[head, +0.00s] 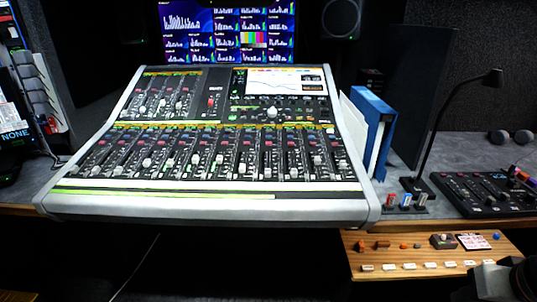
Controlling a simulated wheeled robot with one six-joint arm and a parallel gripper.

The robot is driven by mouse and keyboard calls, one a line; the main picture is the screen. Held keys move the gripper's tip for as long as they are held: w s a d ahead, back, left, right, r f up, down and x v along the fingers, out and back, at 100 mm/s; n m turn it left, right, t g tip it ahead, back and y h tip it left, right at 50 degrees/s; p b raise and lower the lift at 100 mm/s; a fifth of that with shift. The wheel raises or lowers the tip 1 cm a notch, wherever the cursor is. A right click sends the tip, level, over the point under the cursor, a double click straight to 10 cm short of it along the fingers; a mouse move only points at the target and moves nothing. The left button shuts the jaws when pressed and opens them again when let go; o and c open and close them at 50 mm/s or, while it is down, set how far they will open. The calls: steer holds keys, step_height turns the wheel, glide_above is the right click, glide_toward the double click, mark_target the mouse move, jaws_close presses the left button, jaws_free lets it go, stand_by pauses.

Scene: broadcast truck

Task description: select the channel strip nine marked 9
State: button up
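A mixing console (205,200) with a pale frame stands on the desk, sloping up toward the back. Its lower bank holds a row of channel strips (218,160), each with a fader and a pale knob, set at differing heights. A smaller fader group (165,100) is at its upper left, and a lit screen (277,82) at its upper right. The strip numbers are too small to read, so I cannot tell which strip is marked 9. No gripper fingers show in the head view.
Blue and white binders (373,125) stand against the console's right side. A black gooseneck lamp (446,112) and a small control panel (485,193) are farther right. A wooden shelf (370,258) with small buttons is lower right. A monitor (228,30) is behind the console.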

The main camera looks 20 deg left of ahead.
stand_by(0.3)
jaws_close()
stand_by(1.6)
